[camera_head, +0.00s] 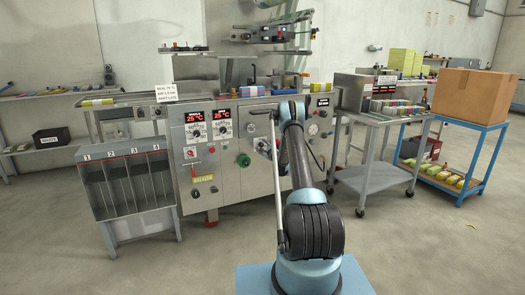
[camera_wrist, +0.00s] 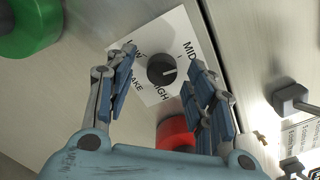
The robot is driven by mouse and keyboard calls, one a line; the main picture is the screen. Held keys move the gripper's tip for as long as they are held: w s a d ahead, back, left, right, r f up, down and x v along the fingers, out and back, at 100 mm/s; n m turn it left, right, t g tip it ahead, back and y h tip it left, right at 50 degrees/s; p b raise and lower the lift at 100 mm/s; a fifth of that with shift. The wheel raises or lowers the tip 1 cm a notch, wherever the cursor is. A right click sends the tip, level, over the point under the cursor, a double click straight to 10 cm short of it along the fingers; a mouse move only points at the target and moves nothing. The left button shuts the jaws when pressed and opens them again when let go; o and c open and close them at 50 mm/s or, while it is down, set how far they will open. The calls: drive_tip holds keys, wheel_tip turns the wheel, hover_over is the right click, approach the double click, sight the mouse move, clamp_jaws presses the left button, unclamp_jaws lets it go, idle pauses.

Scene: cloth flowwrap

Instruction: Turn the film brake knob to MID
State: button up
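The film brake knob (camera_wrist: 161,70) is a round dark knob on a white label plate (camera_wrist: 178,25), which shows tilted in the wrist view. The plate reads LOW at upper left, MID at upper right, and HIGH and BRAKE lower down. A pale mark on the knob points to the right in the picture, roughly between MID and HIGH. My gripper (camera_wrist: 162,60) is open, its fingers on either side of the knob with visible gaps. I cannot tell how far the fingertips are from the panel.
A red button (camera_wrist: 175,133) sits below the plate, partly behind my right finger. A large green knob (camera_wrist: 30,25) is at upper left, also on the machine front (camera_head: 243,160). A dark handle (camera_wrist: 297,98) stands out at right. A steel cart (camera_head: 375,180) is right of the machine.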

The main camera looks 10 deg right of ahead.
drive_tip(key=shift+s, duration=0.1)
drive_tip(key=v, duration=1.1)
drive_tip(key=shift+s+d, duration=0.2)
drive_tip(key=shift+s, duration=0.15)
drive_tip(key=shift+d, duration=0.1)
